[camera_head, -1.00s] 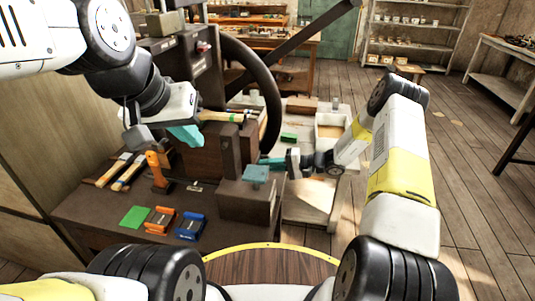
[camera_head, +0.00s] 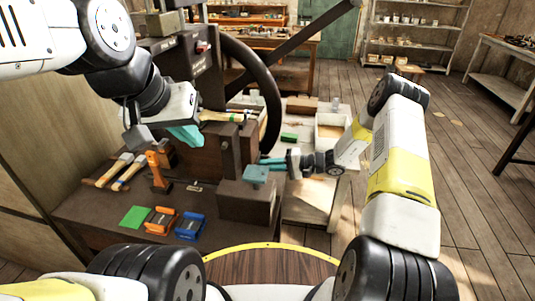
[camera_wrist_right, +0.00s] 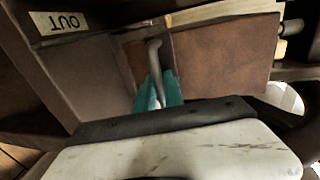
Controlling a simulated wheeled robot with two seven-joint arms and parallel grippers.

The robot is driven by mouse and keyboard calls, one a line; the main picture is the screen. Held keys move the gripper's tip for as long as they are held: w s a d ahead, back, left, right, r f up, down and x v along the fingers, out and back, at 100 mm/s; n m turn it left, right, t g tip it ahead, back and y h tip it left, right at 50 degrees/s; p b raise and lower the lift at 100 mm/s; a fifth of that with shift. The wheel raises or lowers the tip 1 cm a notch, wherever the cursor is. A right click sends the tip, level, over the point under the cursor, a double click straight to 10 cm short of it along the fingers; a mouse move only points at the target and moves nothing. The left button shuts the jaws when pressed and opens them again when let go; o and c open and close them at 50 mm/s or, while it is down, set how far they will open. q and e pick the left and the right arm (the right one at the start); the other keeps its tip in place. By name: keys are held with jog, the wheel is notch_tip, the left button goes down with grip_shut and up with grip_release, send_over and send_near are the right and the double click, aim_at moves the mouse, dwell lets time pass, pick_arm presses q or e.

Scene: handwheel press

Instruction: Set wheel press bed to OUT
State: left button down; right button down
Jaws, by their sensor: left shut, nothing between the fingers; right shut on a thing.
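The handwheel press (camera_head: 196,75) stands at centre-left, with a large dark wheel (camera_head: 273,95). A brown block (camera_head: 247,203) sits low at its front; I cannot tell for sure which part is the bed. In the right wrist view an OUT label (camera_wrist_right: 58,22) shows upside down on a brown part. My right gripper (camera_head: 268,168) is at the press's right side, its teal fingers (camera_wrist_right: 158,93) shut on a grey bent handle (camera_wrist_right: 154,58). The fingers hide the handle's lower end. My left gripper (camera_head: 187,135) is shut and empty, above the press table.
Two hammers (camera_head: 118,172), an orange clamp-like tool (camera_head: 157,172), a green pad (camera_head: 136,216) and orange (camera_head: 160,220) and blue (camera_head: 190,226) items lie on the dark table. A pale bench (camera_head: 310,200) with a tray stands at right. The wooden floor beyond is open.

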dwell(0.3)
jog(key=f+v, duration=0.2)
jog(key=v, duration=1.2)
jog(key=d+f+v, duration=0.1)
jog(key=f+v, duration=0.2)
jog(key=v, duration=1)
jog(key=shift+s+d+f, duration=0.25)
jog(key=shift+d, duration=0.25)
jog(key=c, duration=1.5)
grip_release()
jog(key=shift+o, duration=0.2)
jog(key=v, duration=0.8)
